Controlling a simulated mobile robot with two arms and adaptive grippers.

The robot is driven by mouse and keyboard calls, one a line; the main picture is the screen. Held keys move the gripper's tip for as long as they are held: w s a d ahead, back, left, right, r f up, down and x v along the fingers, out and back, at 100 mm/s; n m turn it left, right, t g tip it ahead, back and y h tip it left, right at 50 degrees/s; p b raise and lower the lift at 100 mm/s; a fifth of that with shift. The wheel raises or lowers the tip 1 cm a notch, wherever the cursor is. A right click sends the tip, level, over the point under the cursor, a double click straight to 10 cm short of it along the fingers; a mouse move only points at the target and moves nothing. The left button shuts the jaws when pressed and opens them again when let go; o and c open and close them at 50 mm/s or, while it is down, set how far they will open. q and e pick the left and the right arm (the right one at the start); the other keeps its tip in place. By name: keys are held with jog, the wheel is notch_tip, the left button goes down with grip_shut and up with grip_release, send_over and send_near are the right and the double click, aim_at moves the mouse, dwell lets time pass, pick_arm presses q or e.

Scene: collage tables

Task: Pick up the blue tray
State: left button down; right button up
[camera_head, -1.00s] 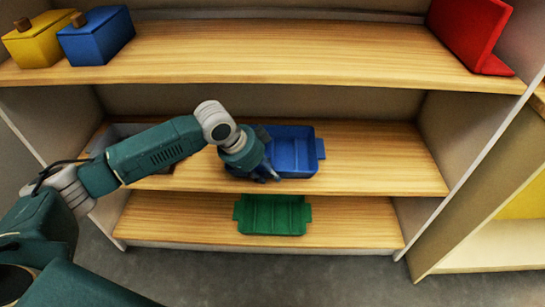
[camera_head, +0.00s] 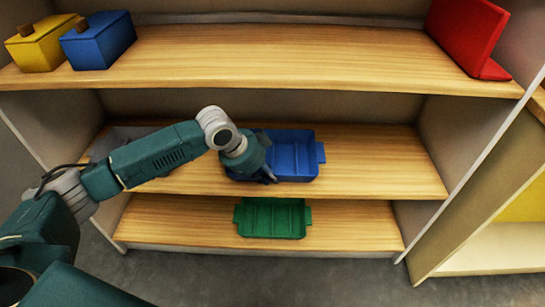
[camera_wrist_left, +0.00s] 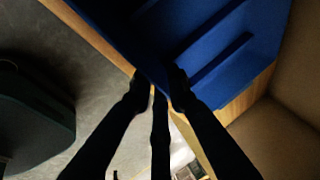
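The blue tray (camera_head: 295,160) sits on the middle shelf, with ridges inside and a tab on its right side. My left gripper (camera_head: 271,179) is at its front left, and my wrist hides the tray's left part. In the left wrist view the tray (camera_wrist_left: 205,40) fills the top. My dark left gripper fingers (camera_wrist_left: 160,84) reach its near edge there, with a narrow gap between the tips. I cannot tell whether they grip the edge. My right gripper is not in view.
A green tray (camera_head: 272,218) lies on the bottom shelf. A grey tray (camera_head: 113,140) is partly behind my left arm. Yellow (camera_head: 42,45) and blue (camera_head: 98,42) boxes and a red object (camera_head: 465,35) stand on the top shelf. The middle shelf's right side is free.

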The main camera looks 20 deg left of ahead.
pick_arm(q)
jog(key=shift+f, duration=0.15)
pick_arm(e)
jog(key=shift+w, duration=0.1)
pick_arm(q)
jog(key=shift+s+r, duration=0.1)
jog(key=shift+r, duration=0.15)
notch_tip(320, 180, up, 8)
jog(key=f+p, duration=0.1)
jog(key=p, duration=0.2)
jog(key=s+d+p, duration=0.1)
jog(key=s+d, duration=0.1)
jog(key=s, duration=0.7)
jog(key=s+d+p, duration=0.1)
jog(key=s+d, duration=0.2)
jog(key=s, duration=0.7)
jog(key=shift+d, duration=0.25)
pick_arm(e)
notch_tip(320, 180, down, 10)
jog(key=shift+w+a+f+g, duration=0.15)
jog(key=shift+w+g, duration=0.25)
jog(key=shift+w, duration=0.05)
pick_arm(q)
jog(key=shift+s+f, duration=0.1)
jog(key=shift+s, duration=0.05)
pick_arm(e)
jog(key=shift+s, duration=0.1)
